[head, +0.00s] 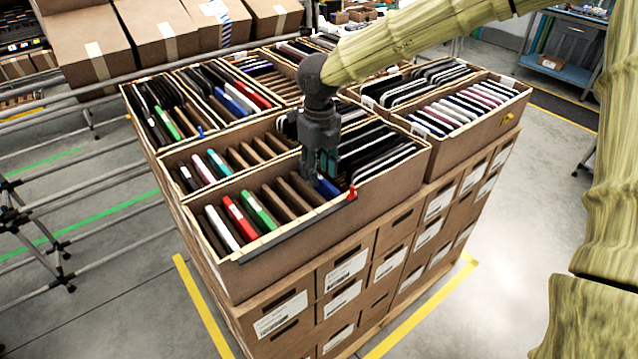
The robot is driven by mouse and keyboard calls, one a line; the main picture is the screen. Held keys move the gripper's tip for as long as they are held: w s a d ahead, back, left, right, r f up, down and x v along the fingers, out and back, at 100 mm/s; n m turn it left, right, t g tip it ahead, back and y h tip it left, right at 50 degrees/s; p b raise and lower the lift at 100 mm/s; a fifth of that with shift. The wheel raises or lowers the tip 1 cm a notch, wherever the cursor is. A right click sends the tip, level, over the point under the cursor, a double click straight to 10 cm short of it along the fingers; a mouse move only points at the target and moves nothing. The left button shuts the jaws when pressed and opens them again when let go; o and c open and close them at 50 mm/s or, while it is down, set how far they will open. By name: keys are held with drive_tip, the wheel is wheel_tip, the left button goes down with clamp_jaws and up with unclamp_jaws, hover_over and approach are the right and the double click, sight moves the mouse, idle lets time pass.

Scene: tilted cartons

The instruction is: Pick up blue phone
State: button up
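A blue phone (327,187) stands in the front carton (300,222), right of the brown dividers, with only a small part of it showing. My gripper (319,172) points down directly above and against it, its fingertips at the phone's upper edge. I cannot tell whether the fingers are open or closed on it, since the fingers are small and dark. More blue phones (232,103) stand in a carton further back on the left.
White, red and green phones (258,208) stand left in the front carton, and dark phones (375,150) stand close on the right. Metal rails (130,185) run along the left.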

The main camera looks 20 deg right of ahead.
drive_tip(key=shift+f, duration=1.05)
clamp_jaws()
